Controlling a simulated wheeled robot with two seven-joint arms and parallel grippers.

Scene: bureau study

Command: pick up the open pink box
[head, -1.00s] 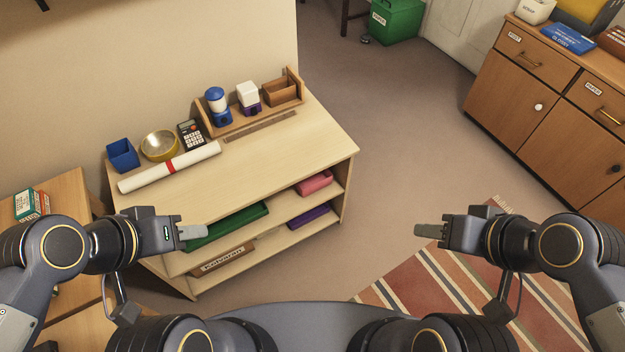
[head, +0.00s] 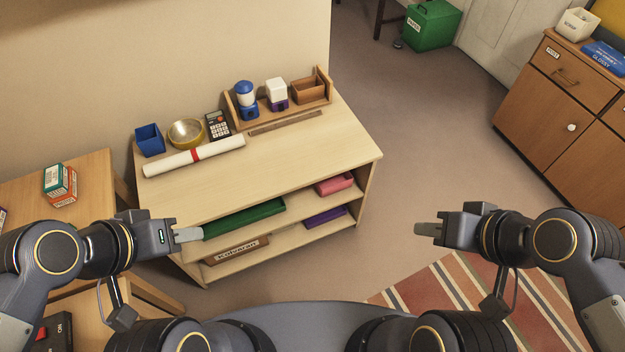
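A pink box (head: 334,184) sits on the upper shelf of the low wooden shelf unit (head: 300,150), near its right end. Whether its top is open is too small to tell. My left gripper (head: 188,235) is in front of the unit's left part, left of the pink box and apart from it. My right gripper (head: 428,235) is over the floor, right of the unit and apart from the box. Both grippers look empty; the fingers are seen side-on, so I cannot tell whether they are open or shut.
A green item (head: 245,217) shares the pink box's shelf; a purple item (head: 325,216) and a brown sign (head: 237,250) lie below. A paper roll (head: 190,157), ruler (head: 285,123) and containers stand on top. Floor right of the unit is clear, with a striped rug (head: 440,288).

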